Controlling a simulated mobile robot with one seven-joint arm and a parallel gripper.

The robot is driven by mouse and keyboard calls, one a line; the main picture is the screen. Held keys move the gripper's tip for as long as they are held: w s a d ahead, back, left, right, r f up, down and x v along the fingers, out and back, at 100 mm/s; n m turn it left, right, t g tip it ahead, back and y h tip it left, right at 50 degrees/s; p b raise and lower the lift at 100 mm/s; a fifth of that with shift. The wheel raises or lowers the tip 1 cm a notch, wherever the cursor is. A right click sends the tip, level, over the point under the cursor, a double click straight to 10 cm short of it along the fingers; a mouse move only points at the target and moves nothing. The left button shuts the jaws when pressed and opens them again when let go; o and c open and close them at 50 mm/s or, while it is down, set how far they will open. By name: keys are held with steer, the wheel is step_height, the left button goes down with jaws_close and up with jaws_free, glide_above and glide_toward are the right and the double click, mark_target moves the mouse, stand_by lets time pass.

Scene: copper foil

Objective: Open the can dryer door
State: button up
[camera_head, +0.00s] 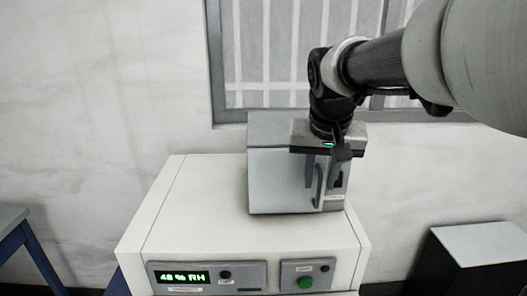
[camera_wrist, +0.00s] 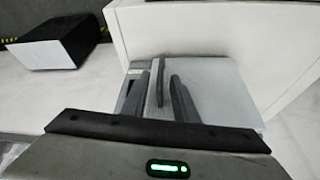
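The can dryer (camera_head: 270,180) is a grey box on top of a white cabinet. In the wrist view the dryer's pale grey casing (camera_wrist: 222,85) lies just beyond my gripper. My gripper (camera_head: 323,178) points down in front of the door, with its fingers close to the handle. Its body partly covers the dryer's upper front.
The white cabinet (camera_head: 190,215) has a green humidity display (camera_head: 182,277) and a green button (camera_head: 305,282) on its front. A table corner (camera_head: 12,217) shows at the left. A barred window is behind.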

steer(key=shift+w+f, duration=0.25)
steer(key=shift+f, duration=0.35)
jaws_close()
steer(key=shift+r, duration=0.1)
stand_by(1.0)
